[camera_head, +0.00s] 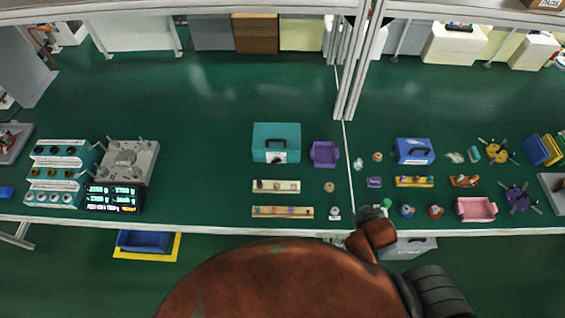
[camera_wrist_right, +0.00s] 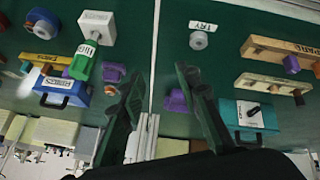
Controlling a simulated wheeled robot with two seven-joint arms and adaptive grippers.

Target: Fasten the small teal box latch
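The teal box (camera_head: 276,134) stands on the green bench, left of centre in the head view, with a dark handle. A pale plate with a small dark part, perhaps the latch (camera_head: 279,158), is on its front. The teal box also shows at the right of the wrist view (camera_wrist_right: 273,112). Whether its latch is fastened is too small to tell. My right gripper (camera_head: 370,211) is near the bench's front edge, right of and apart from the teal box. In the wrist view its fingers (camera_wrist_right: 160,80) are spread with nothing between them. My left gripper is not in view.
A purple tray (camera_head: 324,154) stands just right of the teal box. Wooden peg boards (camera_head: 283,212) lie in front of it. A blue box (camera_head: 413,150) and several small parts are farther right. Upright metal posts (camera_head: 352,75) rise behind.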

